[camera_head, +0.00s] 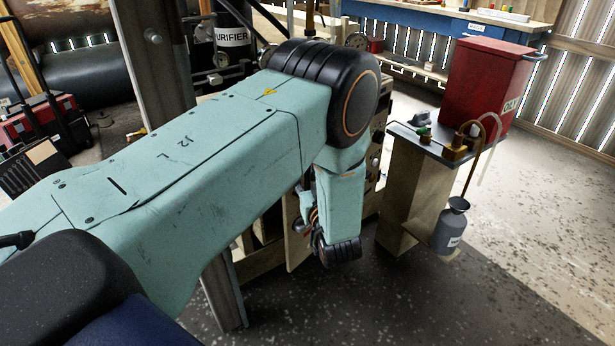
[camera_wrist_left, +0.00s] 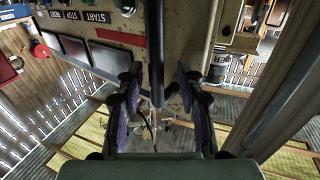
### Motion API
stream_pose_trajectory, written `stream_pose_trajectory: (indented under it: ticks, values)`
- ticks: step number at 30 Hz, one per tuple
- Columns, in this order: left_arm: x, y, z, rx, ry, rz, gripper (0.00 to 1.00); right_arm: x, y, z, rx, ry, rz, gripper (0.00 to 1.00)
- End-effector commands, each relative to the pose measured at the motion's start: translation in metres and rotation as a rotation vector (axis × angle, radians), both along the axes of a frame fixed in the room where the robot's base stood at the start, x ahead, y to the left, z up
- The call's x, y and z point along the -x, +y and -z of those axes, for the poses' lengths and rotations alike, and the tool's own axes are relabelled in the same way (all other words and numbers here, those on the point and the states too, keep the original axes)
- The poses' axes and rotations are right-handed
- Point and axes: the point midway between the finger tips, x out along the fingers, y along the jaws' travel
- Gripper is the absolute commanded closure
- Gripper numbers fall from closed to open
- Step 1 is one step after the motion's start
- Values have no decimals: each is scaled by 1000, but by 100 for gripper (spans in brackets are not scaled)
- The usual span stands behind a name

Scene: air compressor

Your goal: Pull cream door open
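A cream panel (camera_wrist_left: 205,22) with a START label and dark screens fills the top of the left wrist view, its lettering upside down. I cannot tell which part of it is the door. My left gripper (camera_wrist_left: 160,110) is open, its two purple-padded fingers apart. A dark upright bar (camera_wrist_left: 154,45) runs down in front of the panel and ends between the fingers; I see no clear contact and cannot tell whether it is the door's handle. In the head view my left arm covers most of the panel area, and the left fingertips are hidden. My right gripper is not in view.
A small stand (camera_head: 410,185) with a brass fitting and hose is right of my left wrist, with a grey bottle (camera_head: 451,228) at its side. A red bin (camera_head: 485,80) stands behind. A metal post (camera_head: 155,55) rises at left. Floor at front right is clear.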

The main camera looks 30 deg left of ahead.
Motion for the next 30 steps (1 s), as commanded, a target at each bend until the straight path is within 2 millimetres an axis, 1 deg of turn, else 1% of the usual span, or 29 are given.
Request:
stream_pose_trajectory:
  ticks: [4, 11, 24, 30]
  values:
    - [-6, 3, 0, -1, -1, 1, 63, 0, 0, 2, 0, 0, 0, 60]
    - [-7, 2, -1, 0, 0, 2, 63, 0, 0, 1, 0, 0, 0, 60]
    - [-7, 2, 0, 0, 0, 2, 100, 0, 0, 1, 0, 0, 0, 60]
    - [-7, 2, 0, 0, 0, 2, 100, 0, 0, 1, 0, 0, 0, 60]
